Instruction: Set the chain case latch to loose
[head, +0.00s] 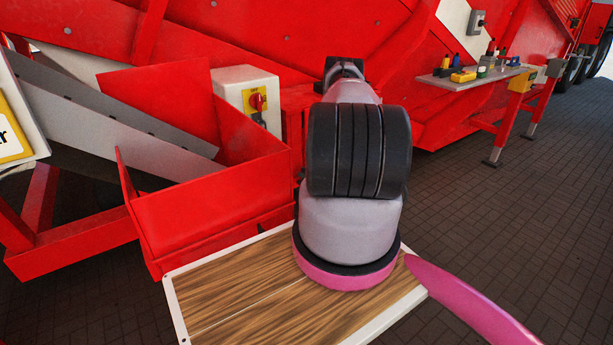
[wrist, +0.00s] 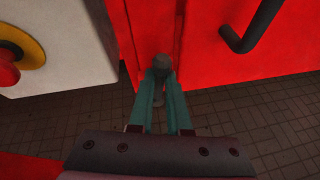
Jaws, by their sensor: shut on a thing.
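In the wrist view a small grey latch (wrist: 161,62) sits at the lower edge of a red panel, close to a vertical seam. My gripper (wrist: 160,78), with two teal fingers, reaches up to it and is shut on it, one finger on each side. The fingers hide part of the latch, and I cannot tell its setting. The red chain case (wrist: 228,62) fills the upper right of the wrist view. In the head view my arm hides both the gripper and the latch.
A black bar handle (wrist: 250,30) is on the red panel to the right. A white box (wrist: 75,40) with a red button on a yellow ring stands close on the left. In the head view, a shelf with tools (head: 470,78) is at the right, and paved floor (head: 500,220) is clear.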

